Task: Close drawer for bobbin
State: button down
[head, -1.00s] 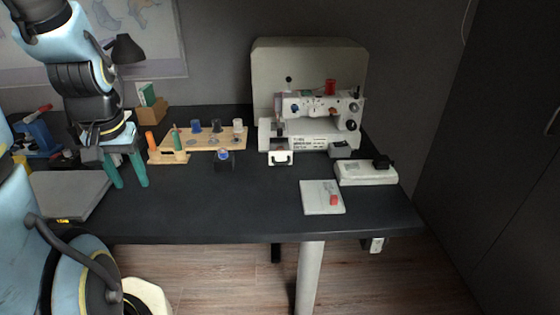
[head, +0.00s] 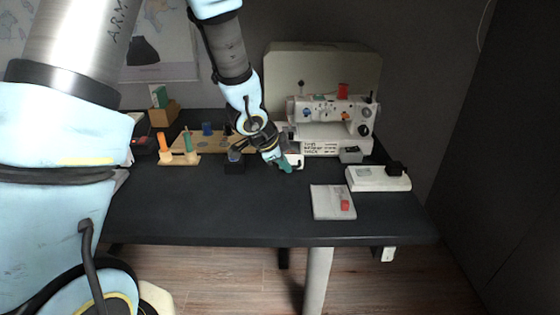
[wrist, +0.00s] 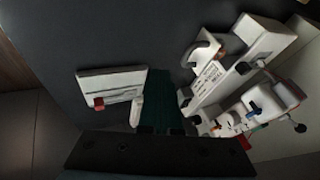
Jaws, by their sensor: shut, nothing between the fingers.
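The white sewing machine (head: 322,134) stands at the back of the dark desk. A small white drawer (head: 298,160) shows at the front of its left base, partly hidden by my gripper. My gripper (head: 285,166), with green fingers, is shut and empty, low over the desk at the drawer's left front. In the wrist view the shut green fingers (wrist: 160,103) point toward the desk. A small white piece (wrist: 136,111), likely the drawer front, shows right beside them, and the machine (wrist: 212,85) lies to their right. I cannot tell whether the fingers touch the drawer.
A white pad with a red piece (head: 332,202) and a white foot pedal (head: 378,180) lie on the desk at the right. A wooden spool rack (head: 215,143) and a dark holder (head: 235,166) stand left of my gripper. The desk's front middle (head: 230,210) is clear.

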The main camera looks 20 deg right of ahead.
aim_at(291, 157)
jog(key=x, duration=0.3)
jog(key=shift+d+f, duration=0.15)
jog(key=shift+f, duration=0.2)
jog(key=shift+w+d+p, duration=0.2)
jog(key=shift+w+p, duration=0.2)
jog(key=shift+w, duration=0.2)
jog(key=shift+w+d+p, duration=0.25)
jog(key=shift+w+p, duration=0.1)
jog(key=shift+w, duration=0.3)
jog(key=shift+w+d+f, duration=0.35)
jog(key=shift+w, duration=0.35)
